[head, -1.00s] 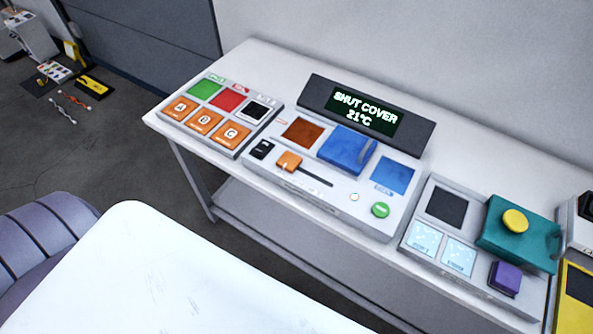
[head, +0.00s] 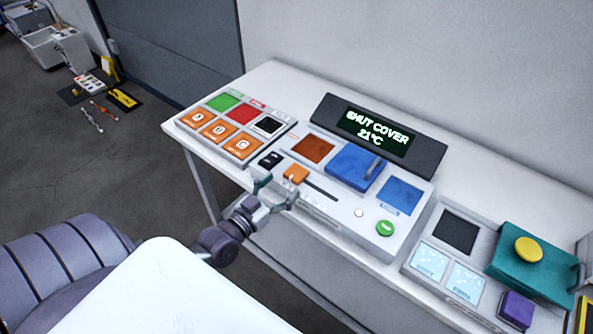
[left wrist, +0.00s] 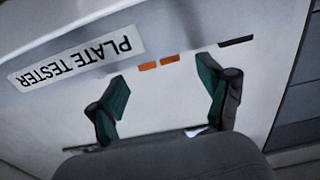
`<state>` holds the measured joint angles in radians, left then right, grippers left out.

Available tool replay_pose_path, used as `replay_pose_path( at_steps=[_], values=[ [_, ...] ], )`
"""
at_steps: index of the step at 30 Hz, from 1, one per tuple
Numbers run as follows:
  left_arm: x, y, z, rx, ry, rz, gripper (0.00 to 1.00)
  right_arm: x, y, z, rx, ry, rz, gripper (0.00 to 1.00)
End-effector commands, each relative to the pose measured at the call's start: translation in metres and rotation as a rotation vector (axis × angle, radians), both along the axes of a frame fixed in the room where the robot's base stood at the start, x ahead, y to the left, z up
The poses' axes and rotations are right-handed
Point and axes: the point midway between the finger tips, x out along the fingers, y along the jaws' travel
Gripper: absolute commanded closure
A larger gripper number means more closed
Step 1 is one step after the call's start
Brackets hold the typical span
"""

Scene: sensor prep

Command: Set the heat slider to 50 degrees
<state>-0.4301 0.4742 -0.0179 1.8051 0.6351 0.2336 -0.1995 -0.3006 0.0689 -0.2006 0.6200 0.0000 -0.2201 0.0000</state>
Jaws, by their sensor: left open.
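The heat slider's orange knob (head: 296,173) sits at the left end of its dark slot (head: 321,190) on the grey tester unit. The display (head: 375,130) reads "SHUT COVER 21°C". My left gripper (head: 277,187) is open and empty at the unit's front edge, just in front of the knob and apart from it as far as I can tell. In the left wrist view its two green-padded fingers (left wrist: 164,92) are spread in front of a pale face with an upside-down "PLATE TESTER" label (left wrist: 70,62). My right gripper is not in view.
A blue cover (head: 352,167) and a green button (head: 385,228) are on the same unit. A panel of orange lettered tiles (head: 218,131) stands left. Bare table (head: 285,85) lies behind.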

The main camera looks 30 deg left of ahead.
Motion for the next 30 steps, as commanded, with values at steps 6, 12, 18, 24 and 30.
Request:
replay_pose_path(
  at_steps=[6, 12, 18, 24, 30],
  values=[
    [0.043, -0.003, 0.002, -0.001, -0.002, 0.000, 0.21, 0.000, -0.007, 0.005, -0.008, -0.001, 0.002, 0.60],
    [0.062, -0.005, 0.000, -0.001, 0.002, 0.000, 0.21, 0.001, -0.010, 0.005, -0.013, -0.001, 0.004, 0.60],
    [0.065, -0.005, -0.001, -0.002, 0.002, 0.000, 0.21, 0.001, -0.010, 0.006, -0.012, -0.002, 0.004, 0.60],
    [0.065, -0.005, -0.001, -0.001, 0.002, 0.000, 0.29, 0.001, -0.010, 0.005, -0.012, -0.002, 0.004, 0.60],
    [0.065, -0.005, -0.001, -0.001, 0.002, 0.000, 0.62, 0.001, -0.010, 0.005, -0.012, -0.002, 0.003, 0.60]
  ],
)
